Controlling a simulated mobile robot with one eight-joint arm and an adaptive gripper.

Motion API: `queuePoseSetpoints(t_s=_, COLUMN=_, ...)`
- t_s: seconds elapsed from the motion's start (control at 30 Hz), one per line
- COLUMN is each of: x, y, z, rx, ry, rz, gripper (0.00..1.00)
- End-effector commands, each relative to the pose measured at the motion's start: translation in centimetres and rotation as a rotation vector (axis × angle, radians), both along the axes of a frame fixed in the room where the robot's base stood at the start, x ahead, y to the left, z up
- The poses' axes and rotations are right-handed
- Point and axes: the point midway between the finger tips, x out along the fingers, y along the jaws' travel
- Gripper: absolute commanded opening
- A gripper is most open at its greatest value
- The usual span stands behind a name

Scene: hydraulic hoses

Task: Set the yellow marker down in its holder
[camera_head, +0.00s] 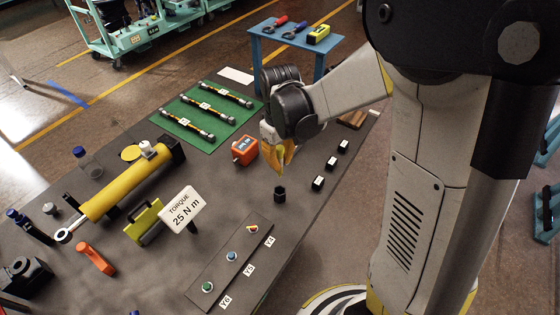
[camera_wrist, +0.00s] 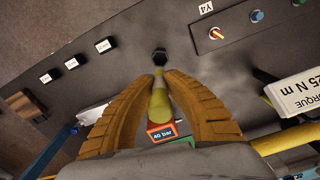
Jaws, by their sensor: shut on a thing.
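The yellow marker (camera_wrist: 160,103) is held between the two orange ribbed fingers of my gripper (camera_wrist: 160,100). In the head view the gripper (camera_head: 279,157) is over the dark bench, and the yellow-green marker (camera_head: 281,168) points down from it. The small black holder (camera_head: 280,194), a hexagonal cup, stands on the bench just below the marker. In the wrist view the holder (camera_wrist: 160,56) is just beyond the marker's tip. The marker appears apart from the holder, though the exact gap is hard to tell. The fingers hide part of the marker.
An orange meter (camera_head: 244,150) stands left of the gripper. Several black blocks with white labels (camera_head: 331,164) line the right edge. A green mat (camera_head: 208,138) holds hoses.

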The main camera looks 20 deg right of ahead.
Motion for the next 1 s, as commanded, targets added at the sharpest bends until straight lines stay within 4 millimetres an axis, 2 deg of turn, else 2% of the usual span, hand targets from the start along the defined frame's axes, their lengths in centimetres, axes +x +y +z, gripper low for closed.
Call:
queuePoseSetpoints(t_s=0.6, x=0.0, y=0.0, z=-5.4, rx=0.000, ry=0.000, rz=0.000, gripper=0.00)
queuePoseSetpoints(t_s=1.0, x=0.0, y=0.0, z=-5.8, rx=0.000, ry=0.000, rz=0.000, gripper=0.00)
